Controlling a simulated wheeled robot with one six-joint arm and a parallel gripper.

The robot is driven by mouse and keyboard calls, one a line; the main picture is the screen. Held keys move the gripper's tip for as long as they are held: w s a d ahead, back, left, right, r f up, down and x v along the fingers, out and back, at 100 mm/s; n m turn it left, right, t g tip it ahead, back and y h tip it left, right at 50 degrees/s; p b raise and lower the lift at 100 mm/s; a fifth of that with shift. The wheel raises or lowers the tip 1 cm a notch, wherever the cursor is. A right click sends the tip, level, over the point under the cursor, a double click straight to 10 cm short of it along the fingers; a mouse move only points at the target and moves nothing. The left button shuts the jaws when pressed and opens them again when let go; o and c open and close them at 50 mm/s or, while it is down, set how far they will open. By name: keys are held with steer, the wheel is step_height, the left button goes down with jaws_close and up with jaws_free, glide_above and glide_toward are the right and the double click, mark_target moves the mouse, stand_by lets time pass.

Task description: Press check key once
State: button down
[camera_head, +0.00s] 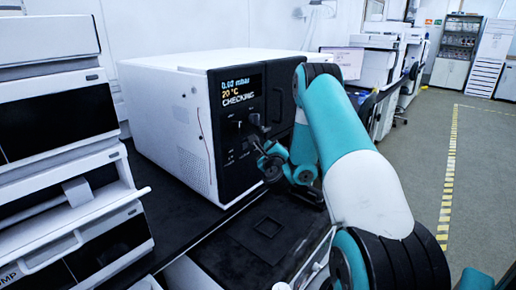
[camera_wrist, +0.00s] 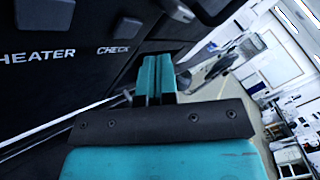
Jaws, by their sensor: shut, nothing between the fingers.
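The white instrument (camera_head: 190,120) has a black front panel with a lit display (camera_head: 241,91). The display reads a mbar value, 20 °C and CHECKING. In the wrist view the CHECK label (camera_wrist: 113,50) is on the dark panel, with a dark grey key (camera_wrist: 127,27) just above it. My gripper (camera_wrist: 155,62) has its teal fingers together and empty, close to the panel, just right of and below the label. I cannot tell whether the fingertips touch the panel. In the head view my arm's dark wrist parts hide part of the panel and the key.
A HEATER label (camera_wrist: 37,56) and its key (camera_wrist: 45,13) are left of the check key. A stack of white modules (camera_head: 60,150) stands at the left on the black bench (camera_head: 185,208). A floor with a yellow-striped line (camera_head: 448,175) is clear at the right.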

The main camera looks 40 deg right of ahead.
steer(key=s+b, duration=0.3)
steer(key=b, duration=0.3)
steer(key=shift+s+d, duration=0.1)
steer(key=shift+s, duration=0.3)
stand_by(0.8)
